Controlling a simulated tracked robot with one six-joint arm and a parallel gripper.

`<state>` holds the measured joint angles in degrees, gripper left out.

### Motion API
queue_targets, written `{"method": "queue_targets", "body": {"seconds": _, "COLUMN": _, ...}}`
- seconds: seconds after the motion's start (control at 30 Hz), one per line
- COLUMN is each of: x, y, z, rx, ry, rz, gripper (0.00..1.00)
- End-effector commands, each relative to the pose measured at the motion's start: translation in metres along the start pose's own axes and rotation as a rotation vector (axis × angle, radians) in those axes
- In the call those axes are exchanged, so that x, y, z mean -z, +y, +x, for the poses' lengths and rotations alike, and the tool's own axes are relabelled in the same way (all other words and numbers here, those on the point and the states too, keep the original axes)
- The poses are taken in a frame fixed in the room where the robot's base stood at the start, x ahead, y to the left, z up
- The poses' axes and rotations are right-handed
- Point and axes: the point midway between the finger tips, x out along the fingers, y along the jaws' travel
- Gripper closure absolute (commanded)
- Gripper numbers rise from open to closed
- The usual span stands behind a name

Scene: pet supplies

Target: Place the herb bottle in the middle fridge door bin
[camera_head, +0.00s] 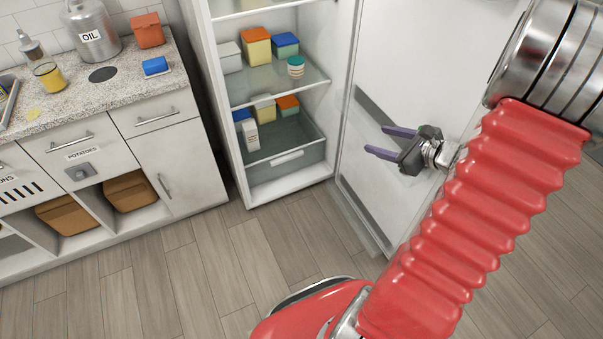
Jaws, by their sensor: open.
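The fridge stands open, and its white door (415,65) is swung out to the right. A dark grey strip and clear edges show on the door's inner side, but I cannot make out a separate middle bin. No bottle is clearly marked as herb. A small grey bottle (31,47) stands on the counter at the far left, and a small white jar with a teal band (296,66) is on a fridge shelf. My gripper (375,140) is open and empty, its purple fingers pointing left in front of the door, apart from both.
Colored boxes (257,48) share the fridge shelf (270,84); more fill the lower drawer (290,158). The counter (125,76) holds an oil canister (93,32), a yellow jar (49,76), an orange container (147,31) and a blue box (155,66). The floor is clear.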

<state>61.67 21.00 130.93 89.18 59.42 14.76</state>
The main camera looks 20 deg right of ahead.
Motion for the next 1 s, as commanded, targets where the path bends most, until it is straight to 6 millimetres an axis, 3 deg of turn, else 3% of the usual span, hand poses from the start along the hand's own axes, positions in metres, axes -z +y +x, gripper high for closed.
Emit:
{"method": "queue_targets", "body": {"seconds": 0.03, "x": -0.02, "y": 0.015, "z": 0.005, "rx": -0.052, "ry": 0.0, "rz": -0.076, "gripper": 0.48}}
{"method": "queue_targets", "body": {"seconds": 0.1, "x": -0.042, "y": 0.036, "z": 0.01, "rx": -0.123, "ry": 0.003, "rz": -0.179, "gripper": 0.48}}
{"method": "queue_targets", "body": {"seconds": 0.4, "x": -0.112, "y": 0.129, "z": 0.011, "rx": -0.406, "ry": 0.014, "rz": -0.628, "gripper": 0.48}}
{"method": "queue_targets", "body": {"seconds": 0.7, "x": -0.15, "y": 0.206, "z": -0.013, "rx": -0.633, "ry": 0.02, "rz": -1.098, "gripper": 0.48}}
{"method": "queue_targets", "body": {"seconds": 1.0, "x": -0.171, "y": 0.256, "z": -0.05, "rx": -0.794, "ry": 0.031, "rz": -1.581, "gripper": 0.48}}
